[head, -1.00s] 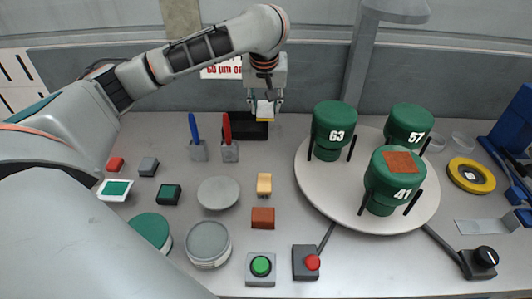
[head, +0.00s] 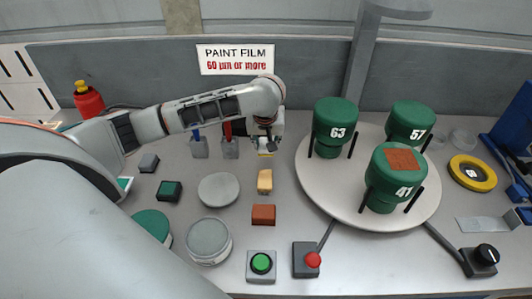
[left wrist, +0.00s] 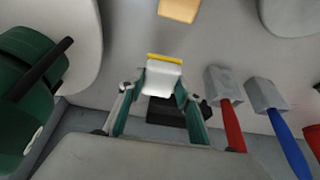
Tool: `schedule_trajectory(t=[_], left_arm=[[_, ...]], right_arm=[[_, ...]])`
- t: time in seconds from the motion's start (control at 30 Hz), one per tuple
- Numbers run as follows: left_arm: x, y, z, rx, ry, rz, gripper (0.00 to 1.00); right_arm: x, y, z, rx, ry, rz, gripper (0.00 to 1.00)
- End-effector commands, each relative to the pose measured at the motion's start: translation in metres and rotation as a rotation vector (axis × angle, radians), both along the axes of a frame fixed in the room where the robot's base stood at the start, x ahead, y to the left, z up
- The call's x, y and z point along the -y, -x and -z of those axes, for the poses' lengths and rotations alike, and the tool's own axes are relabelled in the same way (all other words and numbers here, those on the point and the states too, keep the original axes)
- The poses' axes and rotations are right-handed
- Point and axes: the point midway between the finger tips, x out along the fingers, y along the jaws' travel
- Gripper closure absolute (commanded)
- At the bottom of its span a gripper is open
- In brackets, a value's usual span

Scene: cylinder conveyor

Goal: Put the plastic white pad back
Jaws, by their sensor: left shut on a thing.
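The white pad (left wrist: 160,80) with a yellow strip along one edge is held between the fingers of my left gripper (left wrist: 163,90) in the left wrist view. In the head view, my left gripper (head: 265,149) is near the back middle, left of the turntable, and the pad is small and mostly covered by it. A black block (left wrist: 178,115) shows beyond the pad in the left wrist view; I cannot tell the gap between them. My right gripper is not in view.
A red-handled tool (left wrist: 231,125) and a blue-handled tool (left wrist: 287,140) stand in grey blocks beside the gripper. A turntable (head: 330,190) with green cylinders is at right. A yellow block (head: 264,181), a red-brown block (head: 263,214) and a grey disc (head: 218,189) lie nearer.

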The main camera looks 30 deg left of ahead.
Motion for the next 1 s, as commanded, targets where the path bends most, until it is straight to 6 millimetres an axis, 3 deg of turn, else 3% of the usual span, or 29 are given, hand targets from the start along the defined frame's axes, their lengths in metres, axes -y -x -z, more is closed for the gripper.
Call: schedule_trajectory(t=[0.3,0.73,0.77,0.8,0.83,1.0], left_arm=[[0.000,0.001,0.040,-0.002,-0.001,0.000,0.90],[0.000,0.000,0.046,0.000,0.000,0.001,0.90],[0.000,0.000,0.046,0.000,0.000,0.000,0.64],[0.000,0.000,0.046,0.000,0.000,0.001,0.53],[0.000,0.000,0.046,0.000,0.000,0.001,0.49],[0.000,0.000,0.046,0.000,0.000,0.001,0.49]], right_arm=[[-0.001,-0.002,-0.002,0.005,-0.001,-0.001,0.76],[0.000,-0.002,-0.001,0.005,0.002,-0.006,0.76],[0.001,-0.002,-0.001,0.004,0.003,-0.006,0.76],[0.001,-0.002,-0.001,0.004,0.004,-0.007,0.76],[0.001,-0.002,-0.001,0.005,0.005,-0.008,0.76],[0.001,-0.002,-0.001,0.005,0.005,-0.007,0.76]])
